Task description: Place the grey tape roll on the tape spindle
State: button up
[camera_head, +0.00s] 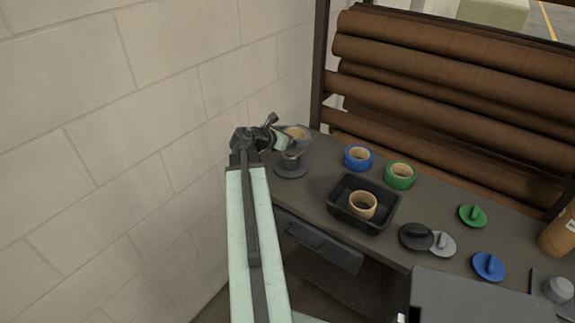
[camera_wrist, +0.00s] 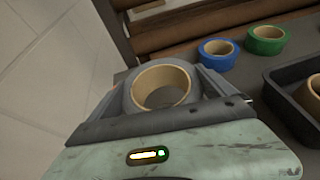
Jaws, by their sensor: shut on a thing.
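The grey tape roll (camera_head: 297,132) with a tan core is in my gripper (camera_head: 293,138), at the left end of the bench. In the wrist view my gripper (camera_wrist: 166,82) has one finger on each side of the roll (camera_wrist: 160,74), closed on its outside. The tape spindle (camera_head: 291,171) stands on the bench below the roll, with a dark round base and a short post. The roll appears above the post. My gripper partly hides the roll, and I cannot tell whether the roll touches the spindle.
A blue tape roll (camera_head: 358,157) and a green tape roll (camera_head: 400,174) lie right of the spindle. A black tray (camera_head: 341,208) holds a tan-cored roll (camera_head: 362,205). Several knobbed discs lie farther right. A block wall (camera_head: 150,130) is close on the left; brown rollers (camera_head: 440,68) stand behind.

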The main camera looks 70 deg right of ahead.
aim_at(286, 156)
jog(key=shift+w+d+r+m+g+y+p, duration=0.15)
jog(key=shift+w+r+m+g+y+p, duration=0.15)
jog(key=shift+w+r+m+g+p, duration=0.15)
jog(key=shift+w+r+m+g+y, duration=0.1)
jog(key=shift+r+m+g+y, duration=0.2)
jog(key=shift+m+g, duration=0.3)
jog(key=shift+a+m+g, duration=0.35)
jog(key=shift+a+g, duration=0.05)
jog(key=shift+g, duration=0.05)
jog(key=shift+a, duration=0.15)
notch_tip(286, 156, down, 10)
jog(key=b, duration=1)
jog(key=shift+f, duration=0.25)
jog(key=shift+r, duration=0.25)
jog(key=shift+f, duration=0.2)
jog(key=o, duration=1.3)
